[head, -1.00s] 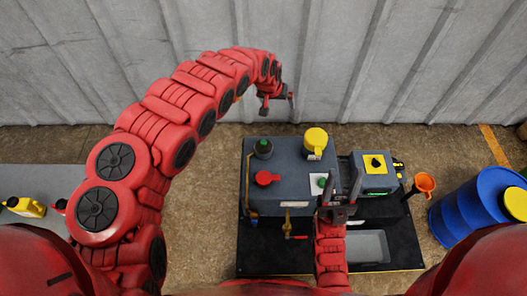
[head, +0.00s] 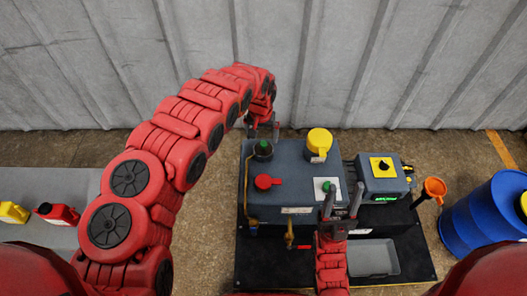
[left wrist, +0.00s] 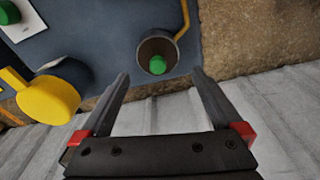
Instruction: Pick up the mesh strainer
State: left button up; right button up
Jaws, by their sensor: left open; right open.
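A green knob sits in a round dark cup (head: 263,150) on top of the grey machine, at its back left corner. It seems to be the mesh strainer in its port; no mesh can be made out. In the left wrist view the green knob (left wrist: 157,64) shows inside the dark rim, just beyond and between my fingertips. My left gripper (head: 262,128) is open and empty, just behind the cup, apart from it. The left wrist view shows its spread fingers (left wrist: 160,76). My right gripper (head: 342,198) is open and empty over the machine's right front.
A yellow pipe runs beside the cup. An orange funnel (head: 435,188) and blue drum (head: 485,215) are at right. A ribbed wall (head: 330,60) rises close behind.

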aim_at(264, 143)
pick_arm(q)
jog(key=shift+w+d+f+b, duration=0.2)
jog(key=shift+f+b, duration=0.25)
jog(key=shift+f, duration=0.95)
jog(key=shift+w+d+f+b, duration=0.15)
jog(key=shift+f+b, duration=0.3)
jog(key=shift+f, duration=0.9)
jog(key=shift+a, duration=0.1)
jog(key=c, duration=1.2)
jog(key=shift+o, duration=0.2)
jog(key=shift+r, duration=0.1)
notch_tip(264, 143, up, 9)
jog(key=shift+r+p, duration=0.1)
jog(key=shift+p, duration=1.05)
jog(key=shift+r, duration=0.25)
jog(key=shift+w+d+f+m+p, duration=0.15)
jog(key=shift+w+d+m+p, duration=0.05)
jog(key=shift+d+m+p, duration=0.75)
jog(key=shift+w+d+f+m+p, duration=0.1)
jog(key=shift+w+d+m+p, duration=0.1)
jog(key=shift+d+m+p, duration=0.65)
